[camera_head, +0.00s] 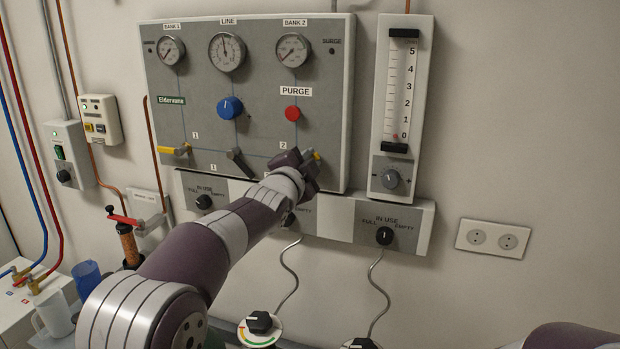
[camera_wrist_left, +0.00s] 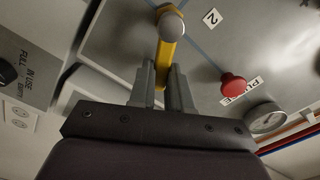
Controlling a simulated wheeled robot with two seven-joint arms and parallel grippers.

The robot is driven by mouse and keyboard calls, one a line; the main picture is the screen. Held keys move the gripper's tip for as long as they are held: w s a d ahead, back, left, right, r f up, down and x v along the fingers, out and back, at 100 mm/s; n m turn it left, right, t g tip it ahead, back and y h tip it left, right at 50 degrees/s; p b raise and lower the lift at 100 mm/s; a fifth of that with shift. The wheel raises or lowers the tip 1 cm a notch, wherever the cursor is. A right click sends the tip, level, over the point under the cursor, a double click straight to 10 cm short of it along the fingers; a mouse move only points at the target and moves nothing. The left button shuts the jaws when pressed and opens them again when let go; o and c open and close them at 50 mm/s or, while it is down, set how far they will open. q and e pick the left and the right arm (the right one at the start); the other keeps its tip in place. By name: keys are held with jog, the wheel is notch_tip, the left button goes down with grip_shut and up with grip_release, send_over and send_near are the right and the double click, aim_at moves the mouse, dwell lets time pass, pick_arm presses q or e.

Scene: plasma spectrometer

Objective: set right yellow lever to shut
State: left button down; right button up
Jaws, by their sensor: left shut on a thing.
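The right yellow lever (camera_head: 317,155) is at the lower right of the grey gas panel (camera_head: 265,135), below the red PURGE knob (camera_head: 292,113). My left gripper (camera_head: 304,168) covers most of it in the head view; only a bit of yellow shows. In the left wrist view, the yellow lever (camera_wrist_left: 167,52) runs from its round grey-capped pivot down between the two fingers of my left gripper (camera_wrist_left: 162,88), which is shut on it. The lever lies at an angle to the blue printed line. My right gripper is out of view.
The left yellow lever (camera_head: 174,150) and a dark lever (camera_head: 239,162) are on the same panel. A blue knob (camera_head: 229,107) and gauges sit above. A flow meter (camera_head: 400,100) is close on the right, and a changeover box (camera_head: 395,226) is below.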

pick_arm(q)
jog(key=shift+s+d+f+m+b, duration=0.1)
jog(key=shift+f+m+b, duration=0.35)
jog(key=shift+m+b, duration=0.55)
jog(key=shift+w+d+f+m+b, duration=0.15)
jog(key=shift+f+m+b, duration=0.3)
jog(key=shift+m+b, duration=0.55)
jog(key=shift+s+d+f+m+b, duration=0.15)
jog(key=shift+f+m+b, duration=0.3)
jog(key=shift+m+b, duration=0.55)
jog(key=c, duration=1.1)
grip_release()
jog(key=shift+o, duration=0.2)
jog(key=b+v, duration=0.4)
jog(key=v, duration=0.8)
jog(key=shift+s, duration=0.35)
